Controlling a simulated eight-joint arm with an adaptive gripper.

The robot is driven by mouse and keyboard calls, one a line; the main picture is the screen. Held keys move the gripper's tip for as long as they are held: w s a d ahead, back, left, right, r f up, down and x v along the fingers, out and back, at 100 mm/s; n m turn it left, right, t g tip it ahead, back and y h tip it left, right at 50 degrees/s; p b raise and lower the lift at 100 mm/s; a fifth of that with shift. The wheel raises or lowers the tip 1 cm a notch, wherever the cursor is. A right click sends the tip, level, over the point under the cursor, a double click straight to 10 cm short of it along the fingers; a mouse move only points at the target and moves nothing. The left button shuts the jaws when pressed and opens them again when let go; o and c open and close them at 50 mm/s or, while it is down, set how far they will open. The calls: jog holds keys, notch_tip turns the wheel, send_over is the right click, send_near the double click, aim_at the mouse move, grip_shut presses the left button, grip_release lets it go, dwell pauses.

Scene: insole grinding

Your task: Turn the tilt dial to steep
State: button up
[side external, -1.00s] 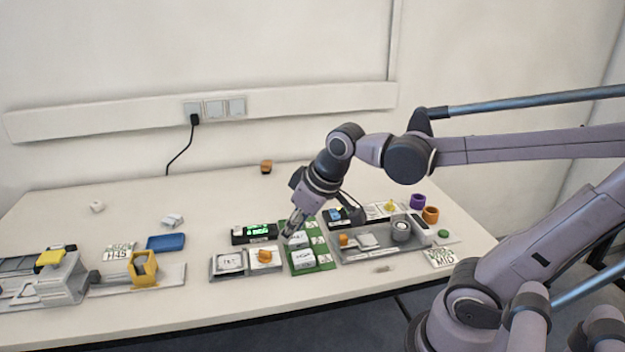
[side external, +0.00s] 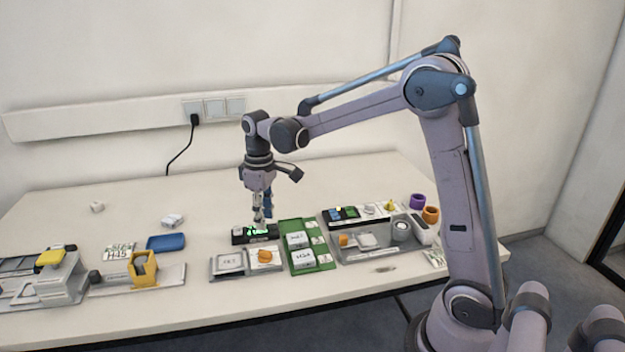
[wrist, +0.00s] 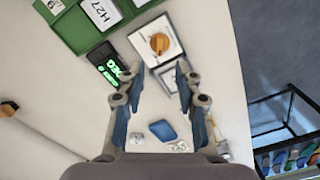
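An orange dial knob (side external: 264,256) sits on a pale square plate on the table; its markings are too small to read. In the wrist view the knob (wrist: 159,44) lies beyond my fingertips, near the top middle. I cannot tell its setting. My gripper (side external: 261,217) points down, above and behind the knob, close to the black box with the green display (side external: 262,231). In the wrist view my gripper (wrist: 157,70) has its fingers apart with nothing between them. A second, smaller orange knob (side external: 343,240) is on the grey tray to the right.
A grey frame with a white label (side external: 229,262) stands left of the knob plate. A green tray (side external: 284,228) with labelled white blocks stands right of it. A blue pad (side external: 165,242) and a yellow-clamped fixture (side external: 144,264) are farther left. The back of the table is mostly clear.

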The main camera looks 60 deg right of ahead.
aim_at(268, 251)
notch_tip(268, 251, down, 11)
jog(key=shift+r, duration=0.15)
dwell(0.4)
grip_shut()
